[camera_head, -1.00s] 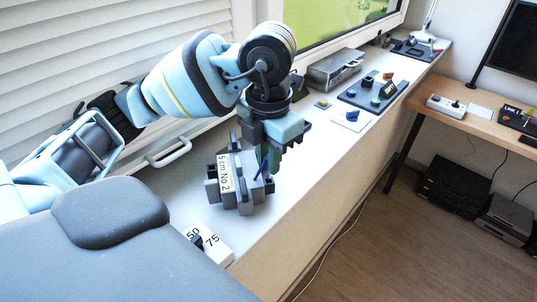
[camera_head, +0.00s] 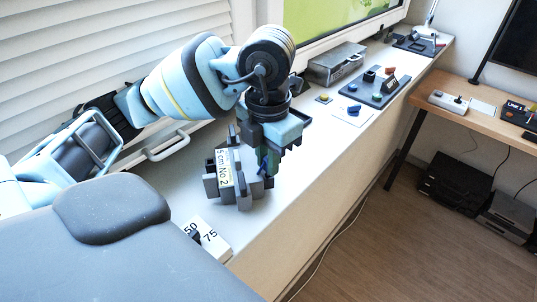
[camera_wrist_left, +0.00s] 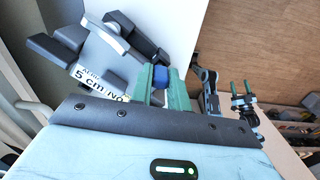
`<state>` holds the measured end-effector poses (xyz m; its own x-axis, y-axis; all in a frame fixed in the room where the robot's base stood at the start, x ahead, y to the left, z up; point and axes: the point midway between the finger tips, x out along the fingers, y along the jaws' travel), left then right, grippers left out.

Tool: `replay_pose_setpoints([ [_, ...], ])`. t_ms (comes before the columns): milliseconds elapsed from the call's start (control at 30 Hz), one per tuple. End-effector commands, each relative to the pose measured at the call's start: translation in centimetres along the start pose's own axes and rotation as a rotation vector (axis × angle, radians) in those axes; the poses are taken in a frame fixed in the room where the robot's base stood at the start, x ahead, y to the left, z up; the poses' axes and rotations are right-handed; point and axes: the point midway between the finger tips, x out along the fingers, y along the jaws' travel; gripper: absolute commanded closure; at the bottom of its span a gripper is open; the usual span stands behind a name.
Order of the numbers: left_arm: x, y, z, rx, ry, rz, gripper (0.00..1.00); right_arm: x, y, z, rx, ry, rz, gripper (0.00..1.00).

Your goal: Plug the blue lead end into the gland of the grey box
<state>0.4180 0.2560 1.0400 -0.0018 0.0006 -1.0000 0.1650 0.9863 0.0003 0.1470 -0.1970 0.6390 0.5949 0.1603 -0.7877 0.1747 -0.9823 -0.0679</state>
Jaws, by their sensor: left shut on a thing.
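The grey box (camera_head: 243,201) stands on the white sill as a cluster of grey blocks with a white label reading "5 cm No 2" (camera_head: 223,168). The box also shows in the left wrist view (camera_wrist_left: 99,47). My left gripper (camera_head: 267,167) points down at the box's right side, shut on the blue lead end (camera_wrist_left: 161,74), which shows between its green fingers. Whether the lead end touches the box is unclear, and I cannot make out the gland. In the left wrist view, my right gripper (camera_wrist_left: 241,86) appears far off, its two green fingertips apart.
A white block marked 50 and 75 (camera_head: 209,240) lies nearer on the sill. Farther along are a grey metal case (camera_head: 337,63), a dark tray (camera_head: 377,94) and a white card with a blue piece (camera_head: 353,112). The sill's right edge drops to the floor.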

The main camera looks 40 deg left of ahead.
Motion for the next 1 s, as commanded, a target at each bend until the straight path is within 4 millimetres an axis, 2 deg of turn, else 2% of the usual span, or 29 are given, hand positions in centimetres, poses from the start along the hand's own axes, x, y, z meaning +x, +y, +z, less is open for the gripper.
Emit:
replay_pose_setpoints([
  [267, 0.7, 0.0, 0.0, 0.0, 0.001, 0.0, 1.0, 0.1, 0.0, 0.5, 0.001, -0.007, -0.001, 0.38],
  [300, 0.7, 0.0, 0.0, 0.0, 0.0, 0.0, 0.82, 0.1, 0.0, 0.5, 0.001, -0.007, -0.001, 0.38],
  [500, 0.6, 0.0, 0.0, 0.0, 0.0, 0.0, 0.57, 0.1, 0.0, 0.4, 0.001, -0.006, -0.001, 0.38],
  [800, 0.6, 0.0, 0.0, 0.0, 0.0, 0.0, 0.57, 0.1, 0.0, 0.4, 0.001, -0.006, -0.001, 0.38],
  [1000, -1.9, 0.0, 0.1, 0.0, -0.006, 0.0, 0.57, 0.0, 0.0, 0.1, 0.001, -0.002, 0.0, 0.38],
])
